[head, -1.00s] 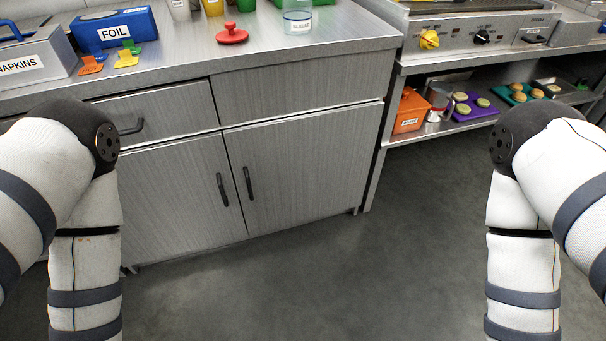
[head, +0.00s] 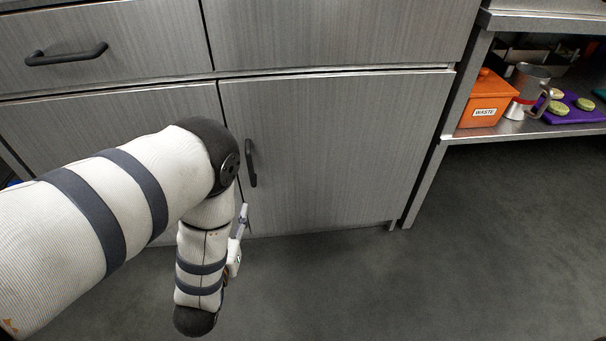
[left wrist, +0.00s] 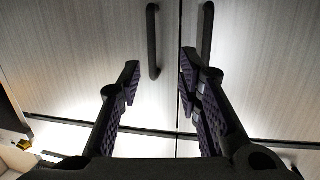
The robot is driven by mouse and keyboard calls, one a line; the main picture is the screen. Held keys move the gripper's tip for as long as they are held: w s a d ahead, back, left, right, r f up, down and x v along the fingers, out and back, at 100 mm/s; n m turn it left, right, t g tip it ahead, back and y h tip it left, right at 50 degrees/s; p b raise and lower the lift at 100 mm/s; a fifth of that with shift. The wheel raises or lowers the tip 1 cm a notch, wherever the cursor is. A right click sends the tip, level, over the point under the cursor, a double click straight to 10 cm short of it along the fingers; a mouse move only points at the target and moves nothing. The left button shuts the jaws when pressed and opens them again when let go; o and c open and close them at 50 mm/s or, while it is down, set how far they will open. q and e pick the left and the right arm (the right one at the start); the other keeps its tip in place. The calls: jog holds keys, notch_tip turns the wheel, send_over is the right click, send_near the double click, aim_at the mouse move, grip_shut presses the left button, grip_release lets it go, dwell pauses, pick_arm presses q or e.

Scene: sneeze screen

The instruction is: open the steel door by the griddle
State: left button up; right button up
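The steel door (head: 340,150) nearest the griddle side is shut flush in the cabinet. Its black vertical bar handle (head: 251,163) is near its left edge. My left gripper (head: 243,218) is low in front of the doors, mostly hidden by my arm. In the left wrist view, which looks inverted, my left gripper (left wrist: 160,65) is open and empty. The door's handle (left wrist: 153,40) appears between its fingertips, nearer the left one; contact cannot be told. The neighbouring door's handle (left wrist: 207,30) is outside the right finger. My right gripper is out of view.
A drawer with a black handle (head: 66,54) is above the left door (head: 60,125). At right, a steel shelf (head: 480,135) holds an orange waste bin (head: 487,98) and a metal jug (head: 527,88). The floor (head: 400,285) in front is clear.

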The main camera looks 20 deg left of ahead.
pick_arm(q)
jog(key=w+r+t, duration=0.1)
jog(key=w+t, duration=0.1)
jog(key=w, duration=0.1)
jog(key=b, duration=0.3)
send_over(253, 185)
jog(key=shift+w+a+r+y+b, duration=0.2)
jog(key=shift+w+r+y+b, duration=0.1)
jog(key=shift+w+r, duration=0.15)
jog(key=shift+s, duration=0.1)
grip_shut()
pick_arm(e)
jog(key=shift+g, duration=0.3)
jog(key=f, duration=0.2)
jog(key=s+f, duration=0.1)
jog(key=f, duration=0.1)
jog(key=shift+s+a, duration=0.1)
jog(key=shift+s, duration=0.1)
